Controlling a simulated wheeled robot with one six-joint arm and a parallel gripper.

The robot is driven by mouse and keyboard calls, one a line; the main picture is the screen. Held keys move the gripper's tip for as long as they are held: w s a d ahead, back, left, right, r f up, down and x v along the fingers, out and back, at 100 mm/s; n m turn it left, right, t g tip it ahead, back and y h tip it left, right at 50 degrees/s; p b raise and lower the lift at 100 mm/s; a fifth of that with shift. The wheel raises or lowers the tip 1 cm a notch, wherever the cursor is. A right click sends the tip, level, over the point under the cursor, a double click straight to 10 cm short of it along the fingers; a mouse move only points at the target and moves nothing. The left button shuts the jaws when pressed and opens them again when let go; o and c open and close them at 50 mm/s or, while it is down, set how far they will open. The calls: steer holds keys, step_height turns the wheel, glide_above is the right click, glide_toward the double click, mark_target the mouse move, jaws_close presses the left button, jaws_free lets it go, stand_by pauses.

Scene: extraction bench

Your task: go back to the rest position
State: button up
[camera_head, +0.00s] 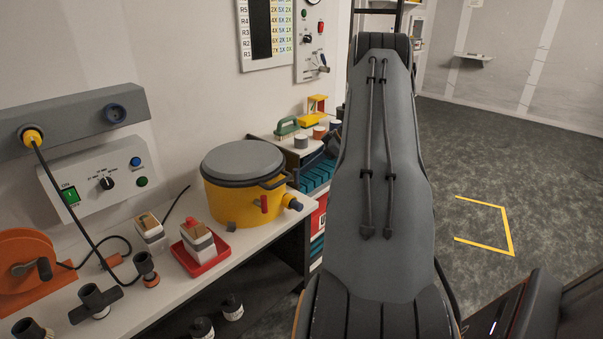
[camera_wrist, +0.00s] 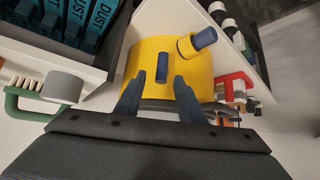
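My gripper (camera_wrist: 160,92) shows in the wrist view with its two dark fingers apart and nothing visible between them. Beyond the fingertips is the side of a yellow drum (camera_wrist: 140,60) with a blue peg and a blue port (camera_wrist: 205,38). I cannot tell the exact gap between fingers and drum, but no grip on it shows. In the head view the yellow drum (camera_head: 240,205), with a grey lid (camera_head: 243,160), stands on the white bench. My arm fills the middle of that view and mostly hides my gripper.
The bench (camera_head: 205,270) carries a red tray (camera_head: 208,262), an orange reel (camera_head: 22,262) and black fittings. A green-handled brush (camera_wrist: 25,103) lies near the gripper in the wrist view. A shelf with teal boxes (camera_head: 318,175) stands behind the drum. Floor (camera_head: 480,150) at right is clear.

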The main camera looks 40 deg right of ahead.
steer(key=shift+s+d+r, duration=0.1)
steer(key=shift+s+r, duration=0.1)
steer(key=shift+r, duration=0.05)
stand_by(0.4)
